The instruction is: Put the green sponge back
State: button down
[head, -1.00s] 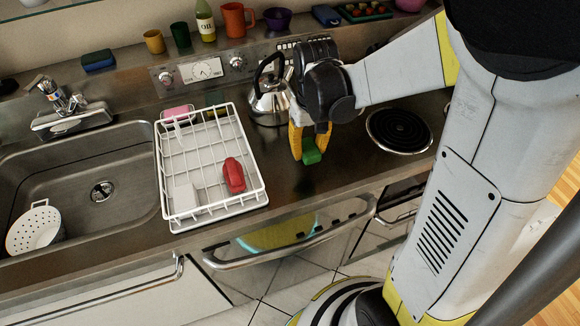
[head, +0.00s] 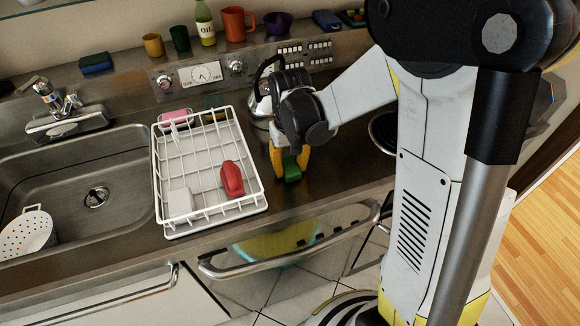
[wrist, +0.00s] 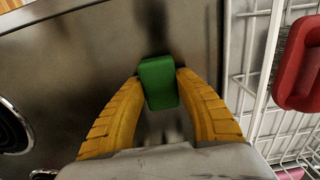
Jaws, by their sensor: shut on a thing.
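The green sponge (head: 292,170) is held between the yellow fingers of my gripper (head: 290,165), just to the right of the white dish rack. In the wrist view the sponge (wrist: 158,82) sits between both fingertips of my gripper (wrist: 160,90), over the bare metal counter. The head view does not clearly show whether the sponge touches the counter.
The white wire dish rack (head: 205,208) holds a red object (head: 232,179) and pale pieces. A kettle stands behind my gripper, partly hidden. The sink (head: 90,190) is at left with a white colander (head: 27,232). A blue sponge-like block (head: 96,63) and cups line the back ledge.

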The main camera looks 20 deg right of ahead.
aim_at(290, 166)
jog(key=c, duration=1)
grip_release()
jog(key=shift+f, duration=0.1)
jog(key=shift+o, duration=0.2)
notch_tip(290, 166, up, 12)
jog(key=p, duration=0.5)
jog(key=s+r+t, duration=0.7)
jog(key=s+r, duration=0.1)
jog(key=s, duration=0.4)
jog(key=shift+s, duration=0.35)
jog(key=shift+f+b, duration=0.15)
jog(key=shift+b, duration=0.15)
notch_tip(290, 166, down, 2)
jog(key=shift+f+b, duration=0.1)
jog(key=shift+b, duration=0.95)
